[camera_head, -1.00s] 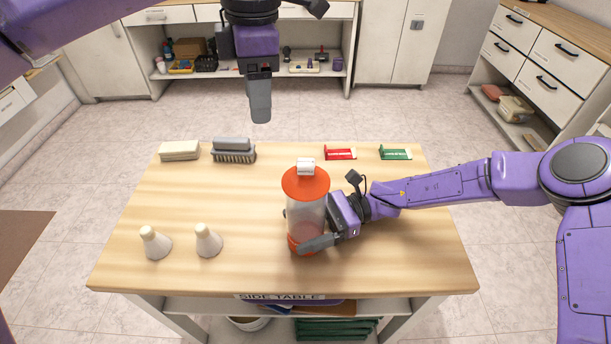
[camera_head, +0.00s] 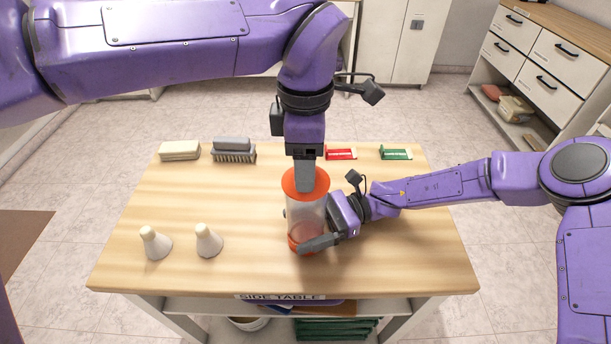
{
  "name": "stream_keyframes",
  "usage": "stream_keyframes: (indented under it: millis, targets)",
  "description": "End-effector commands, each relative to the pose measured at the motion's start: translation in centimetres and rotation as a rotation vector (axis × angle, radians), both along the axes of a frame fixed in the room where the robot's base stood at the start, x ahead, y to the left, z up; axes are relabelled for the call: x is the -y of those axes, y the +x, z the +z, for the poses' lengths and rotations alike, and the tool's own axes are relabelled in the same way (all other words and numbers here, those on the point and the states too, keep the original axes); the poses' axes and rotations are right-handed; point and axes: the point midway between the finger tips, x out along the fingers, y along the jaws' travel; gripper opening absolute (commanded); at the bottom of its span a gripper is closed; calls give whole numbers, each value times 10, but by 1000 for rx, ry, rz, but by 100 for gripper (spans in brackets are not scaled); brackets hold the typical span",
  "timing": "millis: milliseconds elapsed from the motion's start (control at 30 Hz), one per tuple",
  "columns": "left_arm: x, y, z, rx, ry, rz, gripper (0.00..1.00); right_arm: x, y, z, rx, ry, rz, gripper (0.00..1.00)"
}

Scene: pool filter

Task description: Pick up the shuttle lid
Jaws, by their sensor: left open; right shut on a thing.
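The shuttle is a clear cylinder (camera_head: 306,218) with an orange base, standing upright on the table. Its orange lid (camera_head: 318,186) sits on top. My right gripper (camera_head: 302,232) is shut around the cylinder's lower part from the right. My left gripper (camera_head: 304,186) points down over the lid, with its fingers at the lid's top. It is open, and its fingers and body hide the white handle on the lid. I cannot tell whether the fingers touch the handle.
The wooden side table (camera_head: 240,275) also holds two white cone-shaped bottles (camera_head: 156,244) at left, a pale sponge (camera_head: 180,150), a brush (camera_head: 233,151), a red card stand (camera_head: 341,153) and a green card stand (camera_head: 395,153) along the back. The table's middle left is clear.

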Motion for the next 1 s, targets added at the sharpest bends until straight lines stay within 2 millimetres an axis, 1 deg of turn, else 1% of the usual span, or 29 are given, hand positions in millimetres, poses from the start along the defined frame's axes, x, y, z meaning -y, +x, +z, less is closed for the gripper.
stream_keyframes:
  millis: [167,200,267,300,333,367,567,667,767,900,1000]
  targets:
    - [0,0,-1,0,0,1,55,0,0,0,0,-1,-1,46]
    - [0,0,-1,0,0,0,49,0,0,0,0,-1,0,46]
    - [0,0,-1,0,0,0,29,0,0,0,0,-1,0,46]
    - [0,0,-1,0,0,0,16,0,0,0,0,-1,0,46]
    - [0,0,0,0,0,0,6,0,0,0,0,0,0,46]
    - [0,0,0,0,0,0,1,0,0,0,0,-1,0,46]
    - [0,0,0,0,-1,0,0,0,0,0,0,-1,0,46]
    - [0,0,4,2,-1,0,0,0,0,0,0,-1,0,46]
    - [1,0,21,3,-3,1,0,0,0,0,0,-1,0,46]
    - [1,0,56,4,-2,1,0,0,0,0,-1,-1,0,46]
    - [1,0,78,3,-2,1,0,0,0,0,-1,-1,0,46]
